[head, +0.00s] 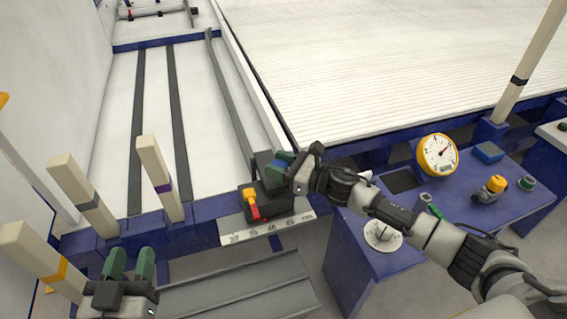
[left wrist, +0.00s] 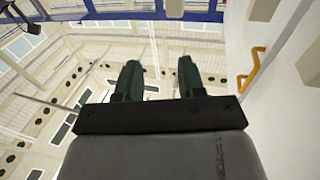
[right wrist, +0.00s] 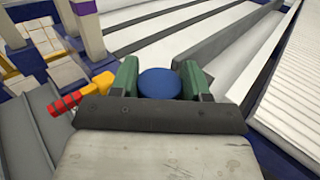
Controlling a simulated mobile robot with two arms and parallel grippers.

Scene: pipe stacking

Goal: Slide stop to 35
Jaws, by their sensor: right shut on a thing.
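The stop is a dark block (head: 273,204) on the blue front beam, behind a pale ruler scale (head: 262,230) with small numbers. I cannot read clearly which number it stands at. It carries a yellow lever with a red tip (head: 252,202), also in the right wrist view (right wrist: 84,92), and a round blue knob (right wrist: 159,83). My right gripper (head: 283,165) is shut on the blue knob, one green finger on each side of it. My left gripper (head: 130,264) is empty at the lower left, its green fingers apart; the left wrist view (left wrist: 159,80) shows nothing between them.
Cream posts (head: 158,175) stand along the beam at left. A grey trough (head: 235,285) lies in front of the scale. At right a blue bench (head: 400,215) holds a yellow dial gauge (head: 438,154) and small tools. A long dark rail (head: 230,95) runs back from the stop.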

